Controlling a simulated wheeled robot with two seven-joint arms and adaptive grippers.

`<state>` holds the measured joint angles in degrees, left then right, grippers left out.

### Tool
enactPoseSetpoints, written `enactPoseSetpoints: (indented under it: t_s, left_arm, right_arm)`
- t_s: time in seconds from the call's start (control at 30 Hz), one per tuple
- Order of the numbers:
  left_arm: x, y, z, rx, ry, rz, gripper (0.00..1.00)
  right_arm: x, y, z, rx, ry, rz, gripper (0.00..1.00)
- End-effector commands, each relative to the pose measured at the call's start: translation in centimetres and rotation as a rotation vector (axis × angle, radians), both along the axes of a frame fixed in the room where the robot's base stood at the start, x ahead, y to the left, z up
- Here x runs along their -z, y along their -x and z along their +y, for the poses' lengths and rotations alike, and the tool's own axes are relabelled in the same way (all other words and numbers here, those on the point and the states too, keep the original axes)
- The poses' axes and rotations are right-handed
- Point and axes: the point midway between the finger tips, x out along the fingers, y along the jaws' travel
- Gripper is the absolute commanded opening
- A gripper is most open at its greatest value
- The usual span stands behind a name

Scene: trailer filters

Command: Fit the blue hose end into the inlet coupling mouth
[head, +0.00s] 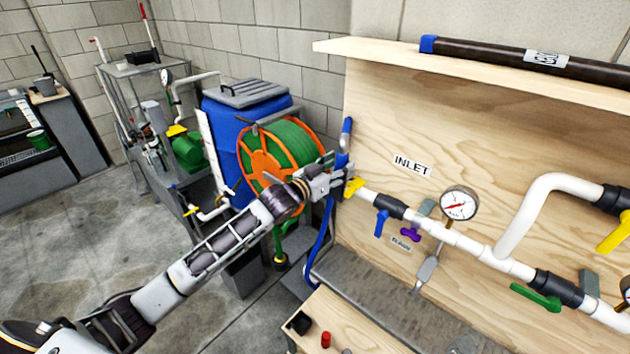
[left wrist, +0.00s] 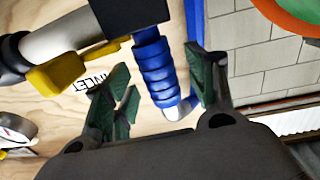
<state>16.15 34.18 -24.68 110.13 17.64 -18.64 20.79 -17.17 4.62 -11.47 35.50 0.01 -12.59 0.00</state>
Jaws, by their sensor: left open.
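The blue hose end (left wrist: 158,72) is a ribbed blue sleeve with a silver bent piece at its lower end in the left wrist view. In the head view a blue upright piece (head: 346,135) shows just above my left gripper (head: 334,182). My left gripper is open, its green-padded fingers (left wrist: 165,88) on either side of the blue piece; I cannot tell whether they touch it. The inlet coupling (left wrist: 125,14) is dark with a yellow lever (left wrist: 58,76), beside the hose end; its yellow part shows in the head view (head: 354,187). Its mouth is not clearly visible. My right gripper is out of view.
White pipework with a gauge (head: 458,204) and coloured valve handles runs along the plywood panel (head: 400,130). A green hose reel (head: 290,145) and blue barrel (head: 222,125) stand behind my left arm. A low wooden bench (head: 345,315) is in front. Blue hose (head: 320,245) hangs below.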

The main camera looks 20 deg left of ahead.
Motion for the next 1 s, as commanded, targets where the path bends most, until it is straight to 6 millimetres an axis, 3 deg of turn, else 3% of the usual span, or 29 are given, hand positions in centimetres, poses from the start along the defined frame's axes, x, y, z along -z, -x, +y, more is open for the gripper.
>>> enactPoseSetpoints:
  t_s: [1.0]
  left_arm:
    - [0.0, 7.0, 3.4, 0.0, 0.0, 0.001, 0.57]
  right_arm:
    - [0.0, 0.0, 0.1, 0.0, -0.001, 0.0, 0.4]
